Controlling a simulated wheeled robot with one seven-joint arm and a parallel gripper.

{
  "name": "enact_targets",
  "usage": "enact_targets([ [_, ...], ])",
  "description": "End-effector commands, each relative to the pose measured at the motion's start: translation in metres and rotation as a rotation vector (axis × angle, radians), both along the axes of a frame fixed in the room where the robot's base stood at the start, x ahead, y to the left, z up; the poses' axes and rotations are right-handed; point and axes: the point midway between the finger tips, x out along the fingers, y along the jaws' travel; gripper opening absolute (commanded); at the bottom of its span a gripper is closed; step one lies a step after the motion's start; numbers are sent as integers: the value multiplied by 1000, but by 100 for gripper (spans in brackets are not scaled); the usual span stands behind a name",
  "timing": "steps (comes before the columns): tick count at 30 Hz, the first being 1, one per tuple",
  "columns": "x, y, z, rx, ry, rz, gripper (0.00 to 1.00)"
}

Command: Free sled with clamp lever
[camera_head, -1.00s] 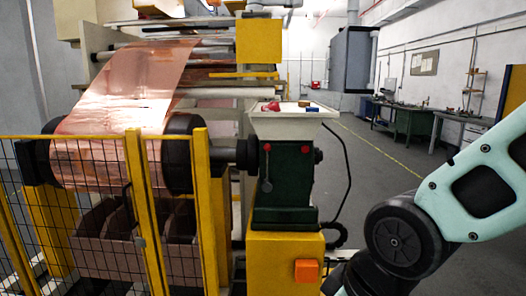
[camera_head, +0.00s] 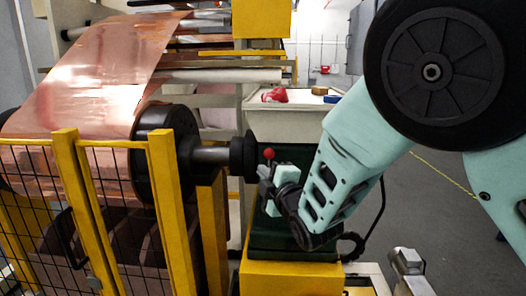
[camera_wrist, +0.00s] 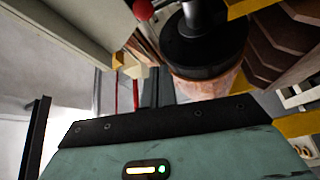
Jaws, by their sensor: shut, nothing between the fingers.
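The green sled block (camera_head: 278,240) stands on a yellow base and meets the shaft (camera_head: 212,158) of the copper roll. A red ball knob (camera_head: 268,153), seemingly part of the clamp lever, shows on its front; it is also at the top of the wrist view (camera_wrist: 143,9). My gripper (camera_head: 264,180) is shut and empty, just below the red knob in the head view. Whether it touches the knob or lever is unclear. My gripper and arm hide much of the block's front, including any lower part of the lever.
The copper foil roll (camera_head: 50,165) and its black core end (camera_head: 150,150) are at left, behind a yellow mesh fence (camera_head: 70,185). Open floor (camera_head: 440,215) lies right.

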Motion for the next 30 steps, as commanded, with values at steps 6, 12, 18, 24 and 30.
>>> enact_targets([
  [6, 1, 3, 4, -17, -52, 6, 0],
  [12, 1, 2, 4, -16, -49, 5, 0],
  [18, 12, 8, 7, -15, -49, 5, 0],
  [24, 44, 24, 11, -16, -48, 5, 0],
  [30, 76, 42, 14, -16, -48, 5, 0],
])
